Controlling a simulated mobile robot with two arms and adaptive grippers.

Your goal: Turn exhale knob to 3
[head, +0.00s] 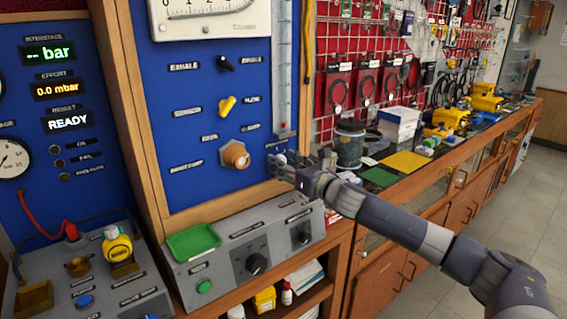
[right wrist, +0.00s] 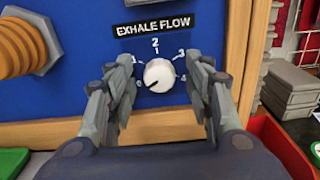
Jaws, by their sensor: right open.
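The exhale knob (right wrist: 159,75) is a small white round dial on the blue panel, under a black "EXHALE FLOW" label (right wrist: 153,26) in the right wrist view. Numbers ring it, with 2 at the top and 3 at the upper right. Its dark pointer mark faces lower left, near the lowest left number. My right gripper (right wrist: 158,95) is open, with one finger on each side of the knob and gaps visible between. In the head view my right gripper (head: 284,166) is at the panel's lower right and largely covers the knob. My left gripper is not in view.
An orange-brown knob (head: 236,155) sticks out left of the gripper. A grey control box (head: 250,247) with a green tray (head: 193,242) sits below. A wooden frame edge runs under the knob. A dark pot (head: 349,145) stands on the bench to the right.

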